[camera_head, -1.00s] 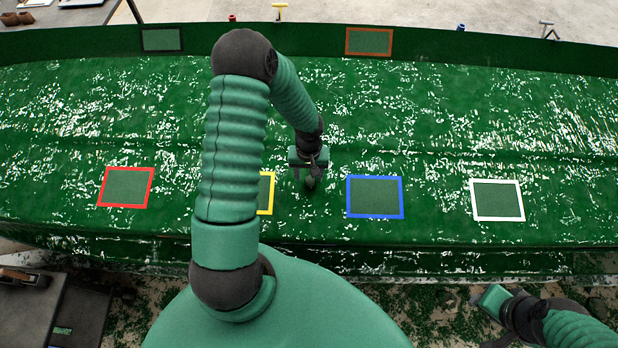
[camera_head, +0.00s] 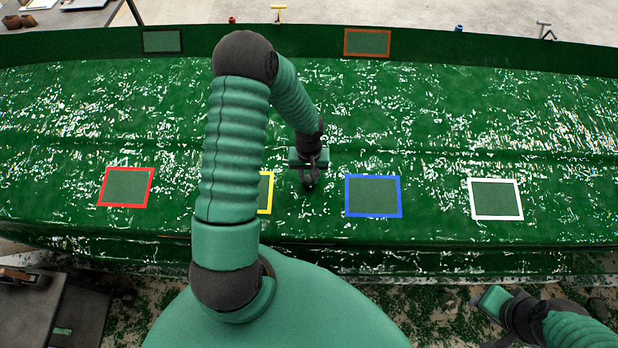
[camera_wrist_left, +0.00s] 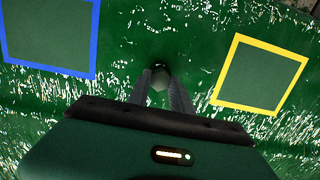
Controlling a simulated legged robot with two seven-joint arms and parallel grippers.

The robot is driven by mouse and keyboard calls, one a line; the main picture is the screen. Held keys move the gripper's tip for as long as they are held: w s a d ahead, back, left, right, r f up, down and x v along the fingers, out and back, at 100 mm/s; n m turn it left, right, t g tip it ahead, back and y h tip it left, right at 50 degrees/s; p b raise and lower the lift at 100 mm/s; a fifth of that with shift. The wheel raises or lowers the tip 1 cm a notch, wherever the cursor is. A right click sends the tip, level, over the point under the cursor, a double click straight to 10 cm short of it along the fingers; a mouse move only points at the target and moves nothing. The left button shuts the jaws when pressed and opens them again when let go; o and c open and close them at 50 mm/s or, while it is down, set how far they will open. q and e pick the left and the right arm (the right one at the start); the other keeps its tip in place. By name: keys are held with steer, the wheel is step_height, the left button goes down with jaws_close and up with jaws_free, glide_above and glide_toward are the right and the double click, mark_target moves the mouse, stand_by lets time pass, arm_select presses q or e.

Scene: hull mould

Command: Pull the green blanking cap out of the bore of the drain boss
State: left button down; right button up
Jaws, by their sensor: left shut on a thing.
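My left gripper (camera_head: 310,182) is over the green hull surface, between the yellow and blue square frames. In the left wrist view its two fingers (camera_wrist_left: 160,84) point at a small dark round spot (camera_wrist_left: 159,66) on the hull, where the drain boss seems to be. The fingers are shut on a small pale greenish piece, seemingly the green blanking cap (camera_wrist_left: 156,96), mostly hidden between them. I cannot tell how deep it sits in the bore. My right gripper (camera_head: 490,300) is low at the right, off the hull's near edge; its fingers do not show clearly.
The green hull mould (camera_head: 420,130) spans the view, speckled with white. Red (camera_head: 126,187), yellow (camera_head: 270,192), blue (camera_head: 373,196) and white (camera_head: 496,199) square frames lie flat along its near side.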

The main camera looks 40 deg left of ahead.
mark_target(308, 177)
arm_select(q)
steer(key=shift+w+r, duration=0.2)
steer(key=shift+r, duration=0.1)
step_height(308, 177, up, 12)
steer(key=p, duration=0.1)
steer(key=shift+s+r+p, duration=0.15)
steer(key=shift+s+p, duration=0.15)
steer(key=shift+p, duration=0.1)
steer(key=r+p, duration=0.2)
steer(key=r, duration=0.1)
steer(key=shift+s+d+p, duration=0.15)
steer(key=shift+d+p, duration=0.1)
steer(key=shift+p, duration=0.15)
steer(key=shift+f, duration=0.1)
